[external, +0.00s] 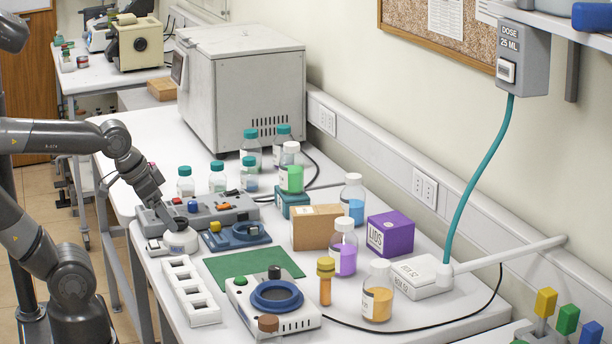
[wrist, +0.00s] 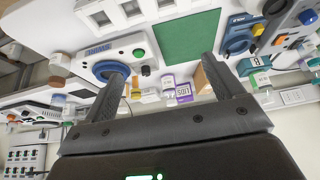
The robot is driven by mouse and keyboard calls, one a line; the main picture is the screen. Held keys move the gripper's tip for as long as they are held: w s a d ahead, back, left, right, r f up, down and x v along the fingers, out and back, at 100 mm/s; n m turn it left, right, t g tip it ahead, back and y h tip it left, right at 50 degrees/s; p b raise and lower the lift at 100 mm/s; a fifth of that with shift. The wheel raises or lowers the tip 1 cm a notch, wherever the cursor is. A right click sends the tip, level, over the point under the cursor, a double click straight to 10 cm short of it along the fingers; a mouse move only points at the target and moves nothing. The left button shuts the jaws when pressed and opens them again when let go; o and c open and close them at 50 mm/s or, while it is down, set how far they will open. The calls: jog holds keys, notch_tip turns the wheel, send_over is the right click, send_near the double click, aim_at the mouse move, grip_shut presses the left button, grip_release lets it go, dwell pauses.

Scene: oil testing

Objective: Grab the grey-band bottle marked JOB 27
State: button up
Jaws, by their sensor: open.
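No grey band or JOB 27 label can be read, so I cannot tell which bottle is named. Pale-capped bottles in the external view hold green (external: 291,179), blue (external: 355,212), purple (external: 344,260) and orange liquid (external: 377,304). Several teal-capped bottles (external: 250,176) stand farther back by the grey oven. My gripper (wrist: 163,66) is open, with nothing between its fingers in the wrist view. Beyond the fingers are the green mat (wrist: 188,42) and a purple-liquid bottle (wrist: 168,82). I cannot make out the fingers clearly in the external view.
A white rack (external: 190,292) and a blue-ringed device (external: 278,322) occupy the near table. A cardboard box (external: 306,229), purple LIDS box (external: 390,236) and yellow bottle (external: 326,290) crowd the bottles. A teal hose (external: 475,180) hangs at the right. The green mat looks bare.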

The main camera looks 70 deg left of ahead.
jog(key=w+a+r, duration=0.1)
jog(key=w+r, duration=0.2)
jog(key=w, duration=0.4)
jog(key=w+a+r, duration=0.1)
jog(key=w+r, duration=0.2)
jog(key=w, duration=0.4)
jog(key=m+h, duration=0.1)
jog(key=m, duration=0.1)
send_over(350, 190)
jog(key=s+a, duration=0.3)
jog(key=s, duration=0.1)
notch_tip(350, 190, down, 9)
jog(key=x, duration=1)
jog(key=shift+w+d+f, duration=0.1)
jog(key=shift+d+f, duration=0.2)
jog(key=shift+f, duration=0.05)
jog(key=shift+r, duration=0.1)
jog(key=c, duration=1.4)
